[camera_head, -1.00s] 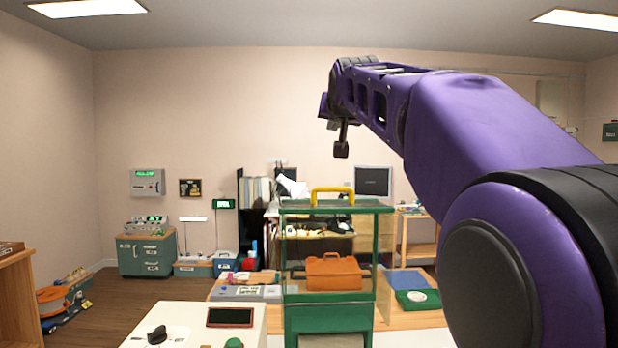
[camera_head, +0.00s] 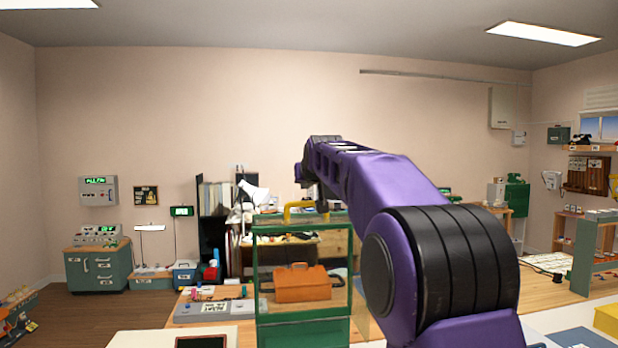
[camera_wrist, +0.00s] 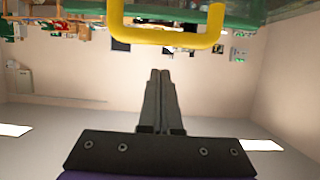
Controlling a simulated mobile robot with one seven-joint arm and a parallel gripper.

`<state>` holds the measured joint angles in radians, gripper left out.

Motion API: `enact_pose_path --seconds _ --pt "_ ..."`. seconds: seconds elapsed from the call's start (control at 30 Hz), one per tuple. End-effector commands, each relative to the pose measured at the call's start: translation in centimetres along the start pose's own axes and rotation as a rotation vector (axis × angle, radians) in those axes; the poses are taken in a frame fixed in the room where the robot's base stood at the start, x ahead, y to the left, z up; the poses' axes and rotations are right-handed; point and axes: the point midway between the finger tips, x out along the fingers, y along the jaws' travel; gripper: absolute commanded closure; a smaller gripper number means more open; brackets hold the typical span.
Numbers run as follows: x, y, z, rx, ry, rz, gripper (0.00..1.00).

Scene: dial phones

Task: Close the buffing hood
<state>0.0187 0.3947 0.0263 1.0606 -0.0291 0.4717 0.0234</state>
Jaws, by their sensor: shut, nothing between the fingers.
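The buffing hood (camera_head: 258,290) is a green-framed cabinet in the middle of the head view. Its yellow handle (camera_head: 303,207) is at the top front edge, and an orange toolbox (camera_head: 302,283) shows within the frame. I cannot tell clearly where the hood's sash stands. In the wrist view, which is upside down, the yellow handle (camera_wrist: 168,37) crosses the top of the picture. My gripper (camera_wrist: 160,72) is shut and empty, its tips pointing at the handle, close to its bar. I cannot tell if they touch. In the head view my arm hides the fingers.
A white-topped unit (camera_head: 150,339) stands at the front left. A workbench with a grey device (camera_head: 213,311) lies left of the hood. A yellow box (camera_head: 608,319) and a green stand (camera_head: 583,258) are at the right. A green cabinet (camera_head: 97,267) stands far left.

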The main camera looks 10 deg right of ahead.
Motion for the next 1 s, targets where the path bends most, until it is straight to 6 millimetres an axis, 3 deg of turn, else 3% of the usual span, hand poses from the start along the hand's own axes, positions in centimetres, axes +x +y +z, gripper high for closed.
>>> enact_pose_path --seconds 0.17,0.53,1.0 --pt "2.8 0.0 -0.1 0.000 -0.002 0.000 1.00" --pt "0.7 0.0 2.7 0.001 0.000 0.000 1.00" --pt "0.2 0.0 3.1 0.001 0.000 0.000 1.00"
